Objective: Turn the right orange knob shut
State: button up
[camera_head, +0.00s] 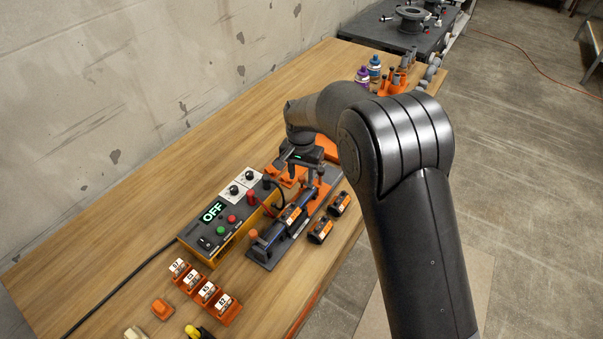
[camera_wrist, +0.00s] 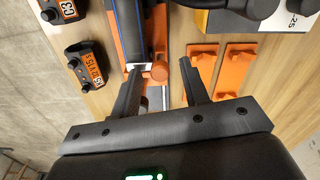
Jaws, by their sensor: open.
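The right orange knob (camera_wrist: 159,71) shows in the wrist view at the end of the dark pipe (camera_wrist: 133,30). It lies between the two fingertips of my gripper (camera_wrist: 162,66), which is open, with no clear grip on it. In the head view my gripper (camera_head: 303,176) points down at the far right end of the pipe rig (camera_head: 262,252), and my arm hides part of that end. The left orange knob (camera_head: 254,234) stands at the near end of the rig.
A control box (camera_head: 221,214) reading OFF stands left of the rig. Two black labelled blocks (camera_head: 320,231) lie to its right. An orange rack (camera_head: 227,314) with labelled pieces is in front. Orange brackets (camera_wrist: 236,68) lie beside my gripper in the wrist view. Spray cans (camera_head: 374,66) stand behind.

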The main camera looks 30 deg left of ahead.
aim_at(302, 177)
notch_tip(302, 177, up, 11)
dwell(0.4)
jog(key=shift+f, duration=0.1)
dwell(0.3)
jog(key=w+d+r, duration=0.3)
jog(key=d+r, duration=0.5)
jog(key=d, duration=0.5)
jog(key=s+d+r+m+t+y, duration=0.15)
jog(key=d+r, duration=0.25)
jog(key=d, duration=0.7)
jog(key=s+d+r+t, duration=0.2)
jog(key=s+d+r, duration=0.15)
jog(key=d, duration=0.65)
jog(key=s+d+f+t+h, duration=0.1)
jog(key=s+d+f+t, duration=0.1)
jog(key=s+d, duration=1.3)
jog(key=shift+d+f+m, duration=0.2)
jog(key=shift+d+m, duration=0.25)
jog(key=shift+d, duration=0.35)
